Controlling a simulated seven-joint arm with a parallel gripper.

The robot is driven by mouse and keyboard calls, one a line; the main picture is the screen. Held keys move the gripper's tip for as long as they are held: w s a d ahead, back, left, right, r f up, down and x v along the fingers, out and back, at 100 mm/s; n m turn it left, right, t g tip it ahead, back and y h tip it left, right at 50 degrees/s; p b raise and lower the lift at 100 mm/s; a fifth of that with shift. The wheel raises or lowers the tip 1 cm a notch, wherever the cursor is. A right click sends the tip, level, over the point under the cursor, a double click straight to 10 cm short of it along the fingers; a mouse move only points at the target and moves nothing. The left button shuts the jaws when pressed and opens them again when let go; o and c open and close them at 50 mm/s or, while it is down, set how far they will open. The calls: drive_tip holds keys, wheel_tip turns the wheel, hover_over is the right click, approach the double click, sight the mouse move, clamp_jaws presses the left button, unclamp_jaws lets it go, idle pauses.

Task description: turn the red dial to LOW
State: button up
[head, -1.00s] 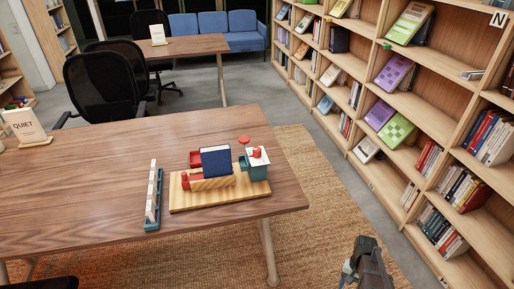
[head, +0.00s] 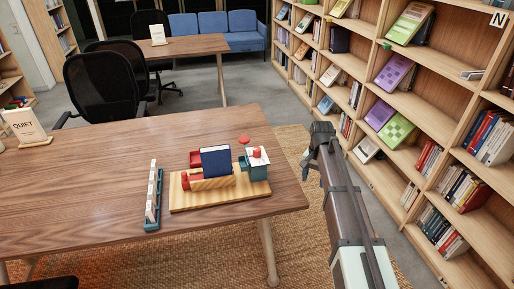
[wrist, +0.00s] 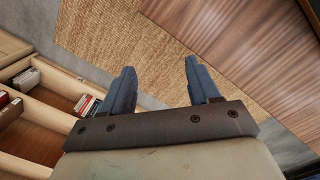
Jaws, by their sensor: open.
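A red dial (head: 257,153) appears to sit on the white top of a teal box (head: 256,171), at the right end of a wooden board (head: 220,200) on the table. Its markings are too small to read. My gripper (head: 309,165) is raised to the right of the table, apart from the box. In the wrist view my gripper (wrist: 161,75) has its two fingers spread with nothing between them; the dial is not in that view.
On the board, a blue book (head: 216,161) stands by a wooden block with red parts. A red disc (head: 244,139) shows behind the box. A teal rack (head: 154,212) with white pieces stands left. Bookshelves (head: 432,105) line the right. The table (head: 75,185) is mostly clear on the left.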

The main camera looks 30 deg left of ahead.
drive_tip(key=a+r, duration=1.2)
approach(257, 149)
drive_tip(key=shift+t, duration=0.3)
drive_tip(key=f, duration=0.9)
drive_tip(key=shift+s+d+f, duration=0.1)
drive_tip(key=shift+s, duration=0.1)
drive_tip(key=shift+c, duration=0.4)
drive_tip(key=c, duration=1)
drive_tip(key=shift+o, duration=0.2)
